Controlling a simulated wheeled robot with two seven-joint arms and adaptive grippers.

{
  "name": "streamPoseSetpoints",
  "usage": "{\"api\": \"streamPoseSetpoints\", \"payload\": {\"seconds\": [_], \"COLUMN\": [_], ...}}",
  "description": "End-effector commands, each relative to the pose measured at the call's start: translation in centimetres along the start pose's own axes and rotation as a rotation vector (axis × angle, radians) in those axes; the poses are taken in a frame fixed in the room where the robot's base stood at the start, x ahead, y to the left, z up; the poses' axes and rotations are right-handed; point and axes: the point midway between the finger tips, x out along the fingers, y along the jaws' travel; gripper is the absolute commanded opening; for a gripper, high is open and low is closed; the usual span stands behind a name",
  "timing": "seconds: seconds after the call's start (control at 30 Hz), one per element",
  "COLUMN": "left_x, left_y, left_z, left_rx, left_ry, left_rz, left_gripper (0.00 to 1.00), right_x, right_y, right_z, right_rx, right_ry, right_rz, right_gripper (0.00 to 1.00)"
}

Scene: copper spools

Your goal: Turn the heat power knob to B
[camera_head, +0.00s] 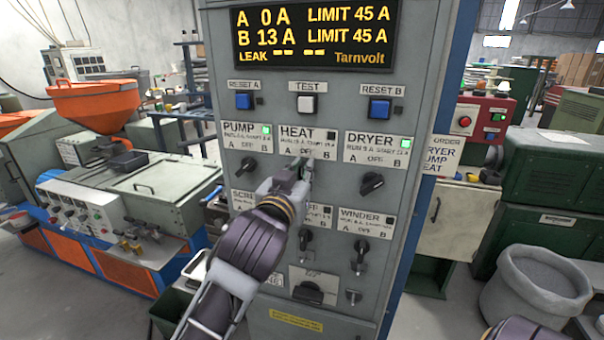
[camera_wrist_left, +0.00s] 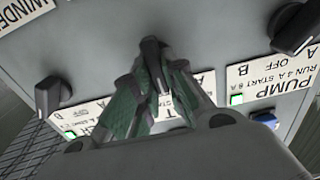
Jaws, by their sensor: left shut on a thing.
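The HEAT knob (camera_wrist_left: 152,52) is a dark knob on the grey panel, between the green-padded fingers of my left gripper (camera_wrist_left: 155,90). In the head view the left gripper (camera_head: 303,178) reaches the panel just under the HEAT label (camera_head: 297,135), and the fingers largely hide the knob. The gripper is shut on the knob. In the wrist view the knob stands nearly upright; I cannot tell its exact setting. The HEAT lamp (camera_head: 331,135) is dark. My right gripper is not in view.
The PUMP knob (camera_head: 247,167) is left of HEAT and the DRYER knob (camera_head: 371,182) right; both their lamps are green. More knobs, including WINDER (camera_head: 360,250), sit below. The display (camera_head: 310,37) reads A 0 A, B 13 A. Blue and white buttons are above.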

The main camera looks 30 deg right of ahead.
Motion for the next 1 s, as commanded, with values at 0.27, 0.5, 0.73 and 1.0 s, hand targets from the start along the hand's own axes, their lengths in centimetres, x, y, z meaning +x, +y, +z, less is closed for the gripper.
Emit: {"api": "streamPoseSetpoints", "payload": {"seconds": [0.27,0.5,0.73,1.0], "left_x": [0.0,0.0,0.0,0.0], "left_y": [0.0,0.1,0.3,0.7], "left_z": [0.0,-0.1,-0.1,0.0], "left_rx": [0.021,0.111,0.271,0.504], "left_ry": [-0.001,-0.002,-0.003,-0.003], "left_rz": [-0.001,-0.001,0.001,0.001], "left_gripper": [0.0,0.0,0.0,0.0], "right_x": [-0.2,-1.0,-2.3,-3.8], "right_y": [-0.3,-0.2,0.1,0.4], "right_z": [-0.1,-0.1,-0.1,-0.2], "right_rx": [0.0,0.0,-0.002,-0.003], "right_ry": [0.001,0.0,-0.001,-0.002], "right_rz": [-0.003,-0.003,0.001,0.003], "right_gripper": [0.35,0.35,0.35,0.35]}}
